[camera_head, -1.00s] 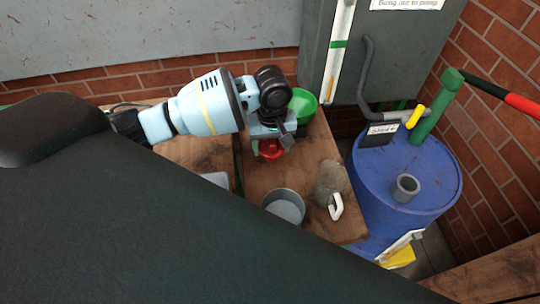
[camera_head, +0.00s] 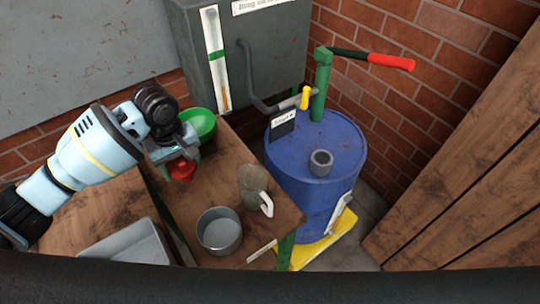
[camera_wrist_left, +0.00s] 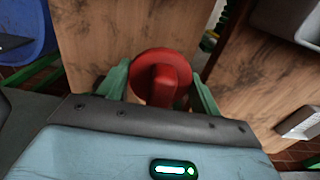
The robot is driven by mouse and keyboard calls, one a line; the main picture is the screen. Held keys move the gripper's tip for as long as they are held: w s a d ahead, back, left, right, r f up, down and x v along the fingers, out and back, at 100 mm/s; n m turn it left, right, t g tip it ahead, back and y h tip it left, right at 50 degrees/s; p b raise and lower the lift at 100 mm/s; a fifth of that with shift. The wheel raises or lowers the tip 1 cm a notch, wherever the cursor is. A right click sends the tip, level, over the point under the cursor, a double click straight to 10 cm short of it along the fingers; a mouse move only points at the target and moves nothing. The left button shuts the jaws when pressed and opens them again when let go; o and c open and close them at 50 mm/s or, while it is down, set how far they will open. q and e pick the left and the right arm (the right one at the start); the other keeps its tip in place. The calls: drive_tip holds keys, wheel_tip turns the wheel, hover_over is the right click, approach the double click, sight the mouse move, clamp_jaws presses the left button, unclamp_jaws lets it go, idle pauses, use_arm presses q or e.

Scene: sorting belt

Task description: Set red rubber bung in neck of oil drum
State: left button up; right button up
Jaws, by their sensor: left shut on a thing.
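The red rubber bung (camera_head: 182,169) is held in my left gripper (camera_head: 176,156), above the wooden bench. In the left wrist view the bung (camera_wrist_left: 162,78) sits between the two green fingers, with its grip tab toward the camera and its round flange beyond. The blue oil drum (camera_head: 325,185) stands right of the bench, and its open grey neck (camera_head: 320,162) rises from the lid. The gripper is left of the neck, with a clear gap between them. A corner of a blue thing shows at the left of the wrist view. My right gripper is not in view.

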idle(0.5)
use_arm(q)
drive_tip(key=s+d+r+m, duration=0.1)
drive_tip(key=s+r+m, duration=0.6)
drive_tip(key=s, duration=0.2)
drive_tip(key=shift+s+d+r, duration=0.3)
drive_tip(key=shift+s+r, duration=0.05)
